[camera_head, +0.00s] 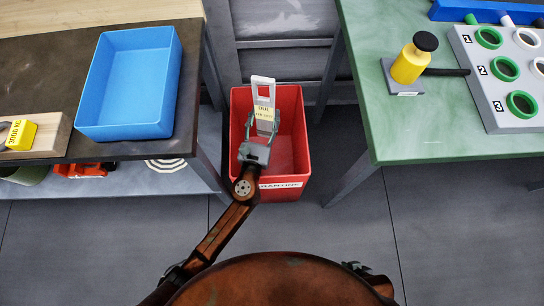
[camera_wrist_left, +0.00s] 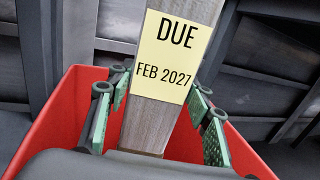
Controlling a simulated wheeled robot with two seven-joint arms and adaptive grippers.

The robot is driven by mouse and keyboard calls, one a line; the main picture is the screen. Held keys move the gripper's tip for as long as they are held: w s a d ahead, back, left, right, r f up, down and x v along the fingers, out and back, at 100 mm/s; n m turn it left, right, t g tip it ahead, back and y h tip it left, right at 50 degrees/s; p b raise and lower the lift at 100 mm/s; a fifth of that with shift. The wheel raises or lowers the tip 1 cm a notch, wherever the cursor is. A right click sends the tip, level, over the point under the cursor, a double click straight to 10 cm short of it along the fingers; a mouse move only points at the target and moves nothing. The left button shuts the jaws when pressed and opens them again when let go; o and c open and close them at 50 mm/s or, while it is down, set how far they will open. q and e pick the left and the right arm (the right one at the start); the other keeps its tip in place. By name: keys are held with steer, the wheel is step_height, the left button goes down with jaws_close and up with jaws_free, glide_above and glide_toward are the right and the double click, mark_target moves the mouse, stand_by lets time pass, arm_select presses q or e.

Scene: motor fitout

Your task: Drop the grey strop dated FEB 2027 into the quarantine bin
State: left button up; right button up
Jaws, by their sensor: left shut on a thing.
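My left gripper (camera_head: 257,142) is shut on a grey strop (camera_head: 264,92) above the red quarantine bin (camera_head: 293,137). The strop carries a yellow label reading DUE FEB 2027, clear in the left wrist view (camera_wrist_left: 174,55). In that view the strop's grey band (camera_wrist_left: 150,122) runs between the green-padded fingers (camera_wrist_left: 158,130), and the red bin walls (camera_wrist_left: 48,128) show on both sides. The bin stands on the floor, with a white label on its front partly hidden by my arm. My right gripper cannot be made out.
A dark table on the left holds a blue tray (camera_head: 130,82) and a wooden block with a yellow tag (camera_head: 20,134). A green table (camera_head: 440,146) on the right holds a yellow, black-topped item (camera_head: 410,64) and a numbered rack (camera_head: 490,85). The bin stands between the tables.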

arm_select(q)
steer(key=shift+r, duration=0.1)
steer(key=o, duration=1.6)
steer(key=shift+s+a+f, duration=0.1)
steer(key=shift+s+f, duration=0.1)
steer(key=shift+s, duration=0.05)
steer(key=v, duration=1.1)
steer(key=shift+s+r, duration=0.15)
steer(key=shift+s, duration=0.1)
